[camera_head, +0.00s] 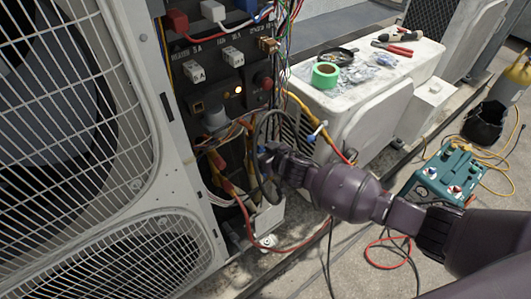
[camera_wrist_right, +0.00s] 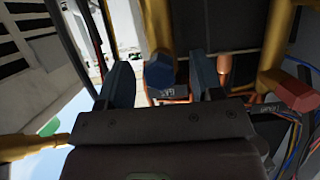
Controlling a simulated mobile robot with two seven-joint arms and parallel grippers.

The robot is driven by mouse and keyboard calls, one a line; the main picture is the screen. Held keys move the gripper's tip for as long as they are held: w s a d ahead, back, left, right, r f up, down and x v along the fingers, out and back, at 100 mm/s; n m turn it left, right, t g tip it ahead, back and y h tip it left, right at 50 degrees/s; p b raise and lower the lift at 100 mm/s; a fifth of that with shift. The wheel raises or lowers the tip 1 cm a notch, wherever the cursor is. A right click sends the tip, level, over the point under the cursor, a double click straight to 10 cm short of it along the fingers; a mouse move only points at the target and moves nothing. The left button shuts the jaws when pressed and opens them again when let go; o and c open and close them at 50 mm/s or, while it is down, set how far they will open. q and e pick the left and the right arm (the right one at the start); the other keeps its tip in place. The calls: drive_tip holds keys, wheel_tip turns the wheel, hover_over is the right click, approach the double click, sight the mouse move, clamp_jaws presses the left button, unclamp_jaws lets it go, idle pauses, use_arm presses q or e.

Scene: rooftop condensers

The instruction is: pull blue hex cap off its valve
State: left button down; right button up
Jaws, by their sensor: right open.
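The blue hex cap (camera_wrist_right: 160,70) shows in the right wrist view on a yellow-brown pipe, with a small dark label (camera_wrist_right: 171,93) just below it. My right gripper (camera_wrist_right: 161,76) is open, with one dark blue finger on each side of the cap and a visible gap to both. Nothing is held in it. In the head view my right gripper (camera_head: 270,160) reaches into the open lower bay of the condenser, among hoses and pipes. The cap cannot be clearly told from the fingers there. My left gripper is not in view.
A red hex cap (camera_wrist_right: 290,92) sits to the right in the wrist view. A black hose loop (camera_head: 256,135) and loose wires crowd the bay. A control panel (camera_head: 215,65) is above. A white unit (camera_head: 345,105) with tools stands behind; a teal gauge box (camera_head: 447,172) is right.

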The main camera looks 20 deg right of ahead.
clamp_jaws()
idle(0.5)
